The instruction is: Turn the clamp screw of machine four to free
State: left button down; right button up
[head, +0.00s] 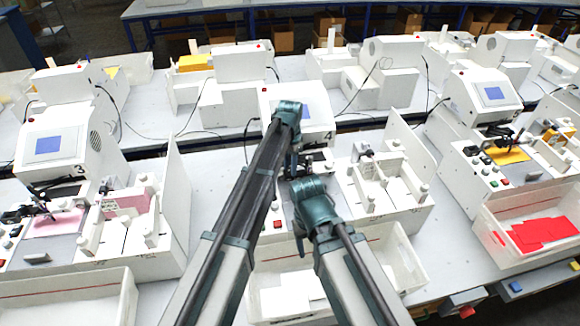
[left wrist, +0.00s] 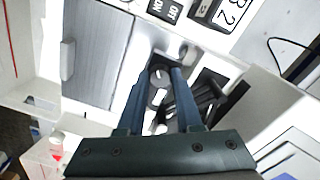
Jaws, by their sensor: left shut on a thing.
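Machine four (head: 329,135) is the white unit at the middle of the head view, marked with a 4 and partly hidden behind my arms. My left gripper (head: 296,162) points down at its front, beside the dark pen carriage. In the left wrist view, the two blue fingers of my left gripper (left wrist: 162,76) are closed around the clamp screw, a round grey knob (left wrist: 160,80) with a pale line on its face. My right gripper (head: 301,240) hangs lower, over machine four's front; its fingers are too hidden to read.
OFF and ON keys (left wrist: 166,11) and a numbered panel (left wrist: 222,12) lie close to the screw, with a grey plate (left wrist: 98,50) on the other side. Machine three (head: 60,145) stands left. A tray with red cards (head: 540,232) is at right.

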dwell(0.3)
pick_arm(q)
jog(key=n, duration=1.9)
jog(key=shift+n, duration=0.6)
jog(key=c, duration=0.6)
grip_release()
